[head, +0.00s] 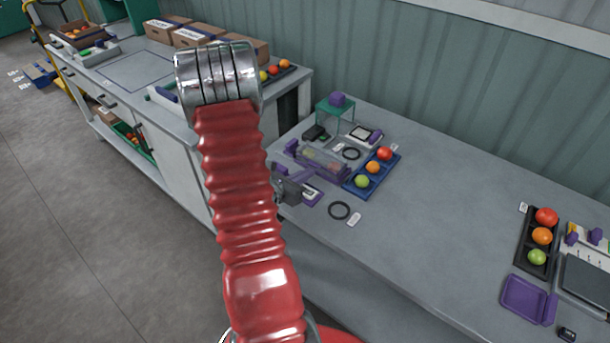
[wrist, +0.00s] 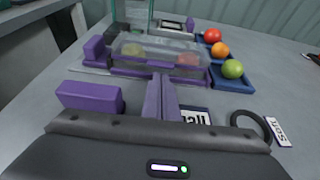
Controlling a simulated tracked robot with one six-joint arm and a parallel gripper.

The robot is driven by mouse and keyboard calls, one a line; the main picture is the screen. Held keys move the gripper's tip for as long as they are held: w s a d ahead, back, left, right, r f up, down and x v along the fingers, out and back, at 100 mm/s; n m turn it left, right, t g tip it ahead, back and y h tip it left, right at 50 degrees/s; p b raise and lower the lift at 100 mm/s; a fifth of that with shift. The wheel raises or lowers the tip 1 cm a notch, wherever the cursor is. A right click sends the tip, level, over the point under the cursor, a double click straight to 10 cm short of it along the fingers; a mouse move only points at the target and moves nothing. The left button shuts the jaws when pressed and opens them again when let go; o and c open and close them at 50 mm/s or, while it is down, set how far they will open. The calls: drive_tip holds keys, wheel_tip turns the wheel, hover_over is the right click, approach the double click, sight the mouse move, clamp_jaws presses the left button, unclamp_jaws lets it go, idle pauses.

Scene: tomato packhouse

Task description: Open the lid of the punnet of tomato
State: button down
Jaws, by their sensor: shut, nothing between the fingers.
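The punnet (head: 328,163) is a clear box with purple edging on the grey bench, left of a blue tray. In the wrist view the punnet (wrist: 150,69) lies ahead, with blurred greenish and reddish tomatoes showing through its clear wall. Its clear lid (wrist: 160,45) appears to lie over the top, though its edges are hard to make out. My gripper (wrist: 162,80) is shut and empty, its purple fingers together, tips close to the punnet's purple front edge. I cannot tell whether they touch. In the head view my gripper (head: 284,180) is partly hidden by my arm.
The blue tray (head: 357,190) holds red, orange and green tomatoes right of the punnet. A black ring (head: 340,211) and a small label (head: 354,220) lie nearer. A green-framed stand (head: 335,112) is behind. The bench middle is clear, towards a dark tray (head: 527,263).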

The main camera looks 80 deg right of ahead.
drive_tip(key=shift+d, duration=0.3)
drive_tip(key=shift+r, duration=0.1)
